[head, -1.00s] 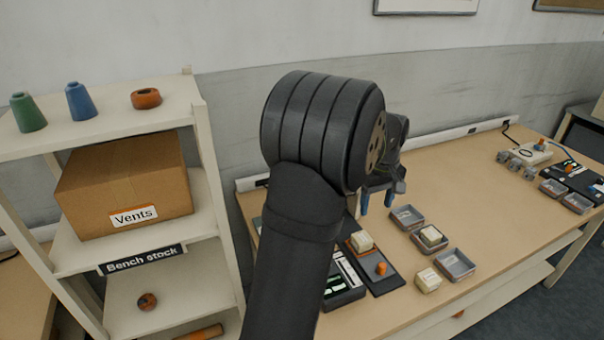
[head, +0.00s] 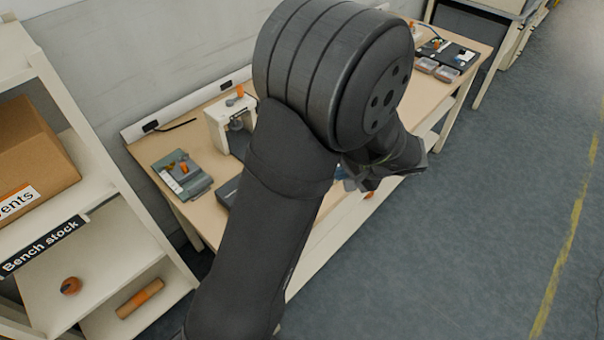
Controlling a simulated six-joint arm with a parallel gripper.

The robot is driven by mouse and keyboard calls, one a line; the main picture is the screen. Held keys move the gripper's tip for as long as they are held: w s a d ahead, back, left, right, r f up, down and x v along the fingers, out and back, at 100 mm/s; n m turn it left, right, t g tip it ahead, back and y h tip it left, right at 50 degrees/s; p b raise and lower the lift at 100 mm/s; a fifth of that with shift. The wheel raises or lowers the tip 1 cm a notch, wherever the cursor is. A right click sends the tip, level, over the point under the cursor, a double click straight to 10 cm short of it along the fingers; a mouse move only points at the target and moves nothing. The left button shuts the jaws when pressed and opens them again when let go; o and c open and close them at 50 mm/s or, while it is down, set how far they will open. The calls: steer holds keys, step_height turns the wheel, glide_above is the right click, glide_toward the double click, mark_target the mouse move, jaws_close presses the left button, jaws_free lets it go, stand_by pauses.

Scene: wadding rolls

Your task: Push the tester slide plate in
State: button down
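My gripper (head: 368,180) is beyond the thick black wrist of my arm, over the front edge of the bench. Its fingers are mostly hidden and I cannot tell whether they are open or shut. A dark device (head: 230,189) on the bench shows only its left corner beside my forearm; it may be the tester. Its slide plate is hidden behind my arm, so I cannot see how far in it sits.
The wooden bench (head: 205,215) also carries a grey-green unit (head: 180,174) with orange parts and a white stand (head: 228,122) with an orange knob. Another dark device (head: 450,52) is at the far end. Shelves (head: 110,240) stand left; the floor at right is clear.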

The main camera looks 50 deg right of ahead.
steer(key=shift+m, duration=0.4)
steer(key=x, duration=0.8)
steer(key=shift+w+f, duration=0.15)
steer(key=shift+f, duration=0.3)
steer(key=w, duration=0.3)
steer(key=shift+w+a+f, duration=0.2)
steer(key=shift+f, duration=0.05)
steer(key=shift+w, duration=0.5)
steer(key=w, duration=1.5)
steer(key=shift+a+r, duration=0.1)
